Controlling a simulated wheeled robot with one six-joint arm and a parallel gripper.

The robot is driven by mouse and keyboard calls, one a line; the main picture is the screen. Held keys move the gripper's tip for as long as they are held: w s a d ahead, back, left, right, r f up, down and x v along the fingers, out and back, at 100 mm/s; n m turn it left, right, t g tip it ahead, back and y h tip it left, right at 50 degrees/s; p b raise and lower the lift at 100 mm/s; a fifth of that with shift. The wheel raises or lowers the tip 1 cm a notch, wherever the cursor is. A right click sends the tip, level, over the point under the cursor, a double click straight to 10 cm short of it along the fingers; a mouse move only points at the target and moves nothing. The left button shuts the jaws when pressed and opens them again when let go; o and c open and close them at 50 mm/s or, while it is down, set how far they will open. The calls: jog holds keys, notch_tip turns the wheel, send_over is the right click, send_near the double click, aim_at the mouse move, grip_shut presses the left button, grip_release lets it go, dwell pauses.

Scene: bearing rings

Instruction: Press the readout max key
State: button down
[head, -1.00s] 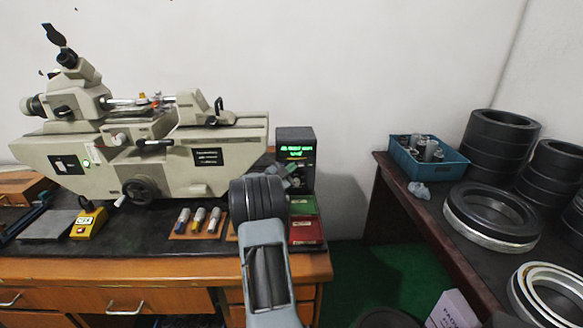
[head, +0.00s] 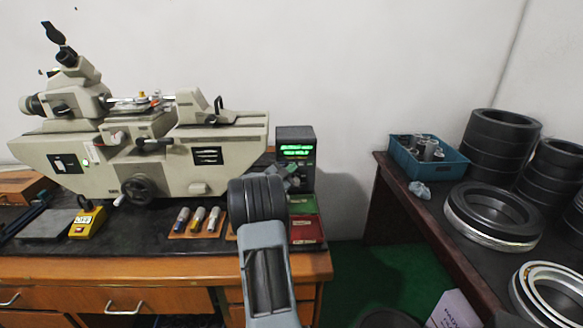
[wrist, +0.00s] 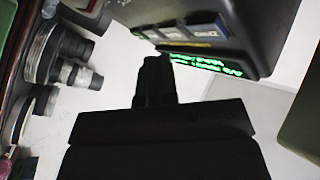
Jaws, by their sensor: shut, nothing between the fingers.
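The readout (head: 296,139) is a dark box with a lit green display, at the right end of the bench beside the measuring machine. In the wrist view the readout (wrist: 255,25) fills the upper right, with its green display (wrist: 205,63) and a row of small labelled keys (wrist: 205,33) on its face. I cannot tell which key is max. My gripper (head: 297,180) is in front of the lower part of the readout. In the wrist view my gripper (wrist: 154,65) is shut and empty, its tips just left of the display; contact cannot be told.
The beige measuring machine (head: 215,140) stands left of the readout. Green and red boxes (head: 306,228) lie below it, and several small cylinders (head: 199,218) lie on a board. A right-hand table carries a blue bin (head: 455,165) and black rings (head: 490,205).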

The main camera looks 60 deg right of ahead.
dwell(0.3)
jog(key=shift+s+a+b, duration=0.4)
jog(key=shift+s+a, duration=0.35)
jog(key=shift+a, duration=0.3)
jog(key=shift+s+a+b, duration=0.35)
jog(key=shift+s+a, duration=0.4)
jog(key=shift+a, duration=0.3)
